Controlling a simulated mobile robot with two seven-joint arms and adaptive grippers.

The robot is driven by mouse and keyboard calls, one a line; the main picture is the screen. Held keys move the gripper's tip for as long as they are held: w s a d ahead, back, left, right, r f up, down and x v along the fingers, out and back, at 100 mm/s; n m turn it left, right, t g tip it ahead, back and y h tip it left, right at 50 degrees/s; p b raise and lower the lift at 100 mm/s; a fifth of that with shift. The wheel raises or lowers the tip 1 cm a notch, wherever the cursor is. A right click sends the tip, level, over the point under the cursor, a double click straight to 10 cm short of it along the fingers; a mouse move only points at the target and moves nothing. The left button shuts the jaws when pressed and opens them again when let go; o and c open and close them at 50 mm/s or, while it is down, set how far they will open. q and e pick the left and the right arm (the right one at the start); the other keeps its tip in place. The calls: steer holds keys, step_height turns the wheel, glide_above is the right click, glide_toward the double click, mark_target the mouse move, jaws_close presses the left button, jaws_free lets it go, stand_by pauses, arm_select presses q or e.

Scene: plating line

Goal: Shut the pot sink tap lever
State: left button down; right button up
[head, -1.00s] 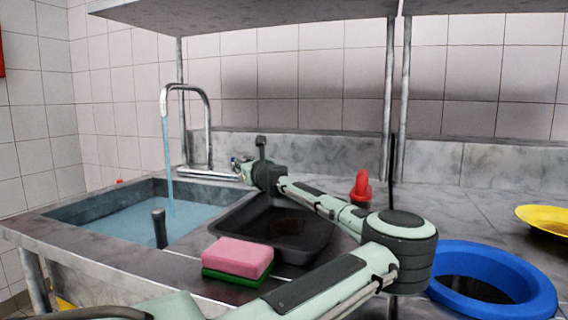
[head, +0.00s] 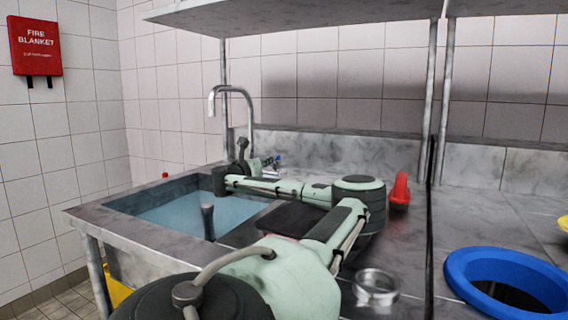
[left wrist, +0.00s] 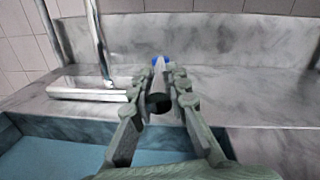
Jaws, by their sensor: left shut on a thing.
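The pot sink tap (head: 250,105) is a tall chrome swan-neck at the back of the sink (head: 120,205). No water stream shows under its spout. Bluish water (head: 190,212) stands in the basin. My left gripper (head: 268,162) is beside the tap's base, at the lever, which is mostly hidden by it in the head view. In the left wrist view, the fingers (left wrist: 164,80) are closed around the pale tap lever (left wrist: 159,66), with a blue part beyond the tips. A dark round piece (left wrist: 158,103) sits between the fingers. My right gripper is out of view.
A dark upright handle (head: 208,220) stands in the basin. A red bottle (head: 400,190) stands behind my left arm's elbow. A metal ring (head: 376,283) and a blue ring-shaped bin rim (head: 460,275) are at right. A shelf (head: 300,12) hangs above, on posts.

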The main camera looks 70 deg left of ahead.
arm_select(q)
steer(key=shift+s+a+m+t+h, duration=0.25)
steer(key=shift+s+m+t+h, duration=0.15)
steer(key=shift+m+t, duration=0.1)
steer(key=shift+w+r, duration=0.1)
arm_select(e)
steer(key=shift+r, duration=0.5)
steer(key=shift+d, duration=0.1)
arm_select(q)
steer(key=c, duration=1.5)
jaws_free()
steer(key=shift+a, duration=0.1)
steer(key=shift+o, duration=0.2)
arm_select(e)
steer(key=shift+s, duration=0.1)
arm_select(q)
steer(key=v, duration=1.2)
